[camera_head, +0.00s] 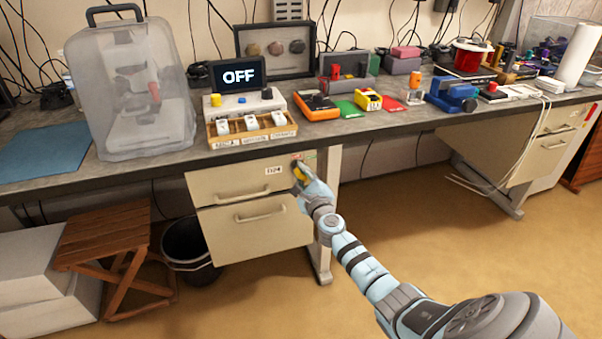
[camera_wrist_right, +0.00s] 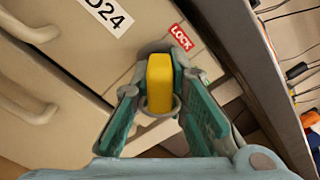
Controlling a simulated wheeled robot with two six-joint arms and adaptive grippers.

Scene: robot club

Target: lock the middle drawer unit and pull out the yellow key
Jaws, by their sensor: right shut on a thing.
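The middle drawer unit (camera_head: 232,183) hangs under the workbench, with two beige drawers and a label on the upper one. Both drawers look closed. The yellow key (camera_head: 300,173) is at the upper right corner of the upper drawer front, close to a red lock label (camera_wrist_right: 181,36). In the right wrist view the yellow key (camera_wrist_right: 159,82) stands between the two fingers of my right gripper (camera_wrist_right: 160,108), which is shut on it. The key's shaft and the keyhole are hidden behind the yellow head. My left gripper is not in view.
The workbench edge (camera_head: 250,155) runs just above the drawers. A wooden stool (camera_head: 104,235) and a black bin (camera_head: 186,245) stand on the floor at left. A wooden tray (camera_head: 250,137) and a display reading OFF (camera_head: 238,75) are on top. Floor to the right is clear.

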